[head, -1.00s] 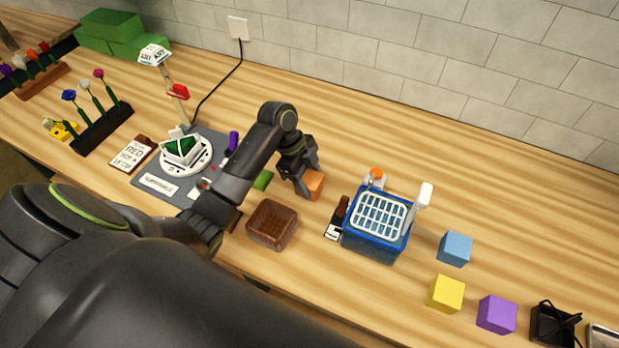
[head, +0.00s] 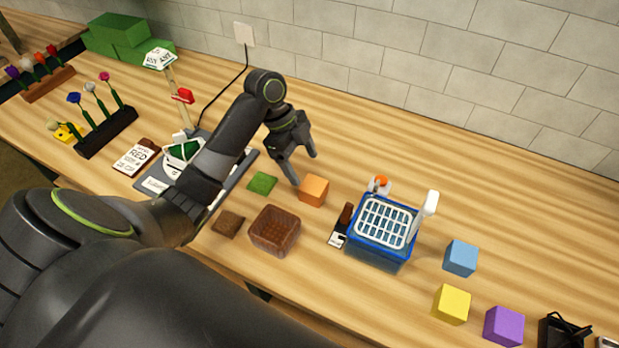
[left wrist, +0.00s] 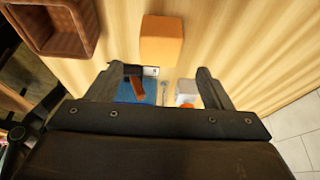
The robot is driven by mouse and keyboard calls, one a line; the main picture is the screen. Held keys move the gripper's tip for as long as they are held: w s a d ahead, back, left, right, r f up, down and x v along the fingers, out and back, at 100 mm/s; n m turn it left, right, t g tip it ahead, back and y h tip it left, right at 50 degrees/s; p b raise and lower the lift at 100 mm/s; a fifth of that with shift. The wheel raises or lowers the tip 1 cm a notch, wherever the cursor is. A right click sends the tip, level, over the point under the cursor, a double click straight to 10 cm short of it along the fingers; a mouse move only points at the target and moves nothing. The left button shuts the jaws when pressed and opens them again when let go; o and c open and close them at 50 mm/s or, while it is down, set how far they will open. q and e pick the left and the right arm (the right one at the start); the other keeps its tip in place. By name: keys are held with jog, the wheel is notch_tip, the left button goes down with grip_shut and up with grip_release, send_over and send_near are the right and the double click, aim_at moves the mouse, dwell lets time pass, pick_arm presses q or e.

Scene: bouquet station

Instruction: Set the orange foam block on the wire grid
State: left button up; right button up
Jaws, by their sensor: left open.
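The orange foam block (head: 314,190) stands on the wooden table, right of a green flat piece. It also shows in the left wrist view (left wrist: 162,42), just beyond the fingertips. My left gripper (head: 304,169) is open and empty, behind and slightly left of the block, with its fingers pointing down toward it. Its two spread fingers also show in the left wrist view (left wrist: 158,72). The white wire grid (head: 383,222) lies on top of a blue tub (head: 377,256), to the right of the block, with nothing on it. My right gripper is not in view.
A brown basket (head: 275,231) stands in front of the orange block. A dark brown bottle (head: 345,217) stands left of the tub. Blue (head: 461,257), yellow (head: 452,303) and purple (head: 503,326) blocks are at the right.

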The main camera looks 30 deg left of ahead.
pick_arm(q)
jog(key=v, duration=0.4)
jog(key=shift+d, duration=0.1)
jog(key=shift+f, duration=0.1)
